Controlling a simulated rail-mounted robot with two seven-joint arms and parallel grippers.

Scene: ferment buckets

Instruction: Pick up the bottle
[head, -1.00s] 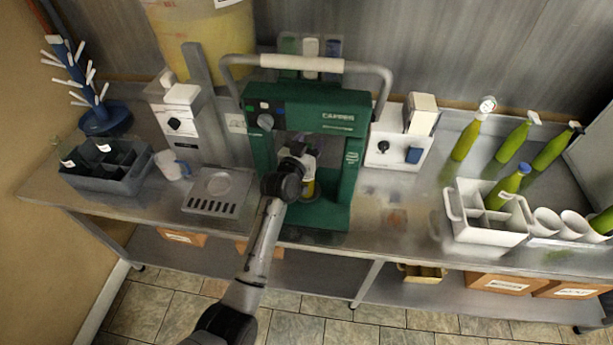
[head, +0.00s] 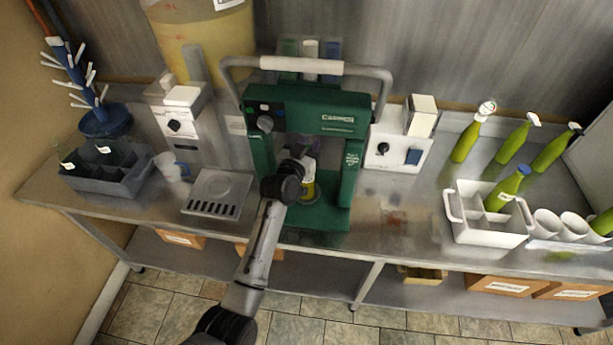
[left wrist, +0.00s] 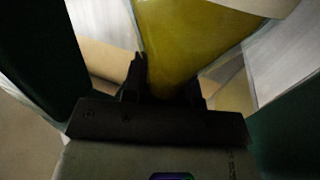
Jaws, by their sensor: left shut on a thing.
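A green-yellow bottle (head: 308,190) stands inside the green capping machine (head: 320,215), mostly hidden in the head view by my left arm. My left gripper (head: 297,168) reaches into the machine's opening from the front. In the left wrist view the bottle (left wrist: 185,45) fills the upper middle, and the left gripper's fingers (left wrist: 165,88) are shut on its sides. The bottle's top and base are out of the wrist view. My right gripper is not in view.
A drip tray (head: 217,192) and a grey divided crate (head: 108,172) are on the left. A white crate (head: 462,232) holds a blue-capped bottle (head: 507,188) on the right. Several green bottles stand behind it. The machine's side posts are close around my left gripper.

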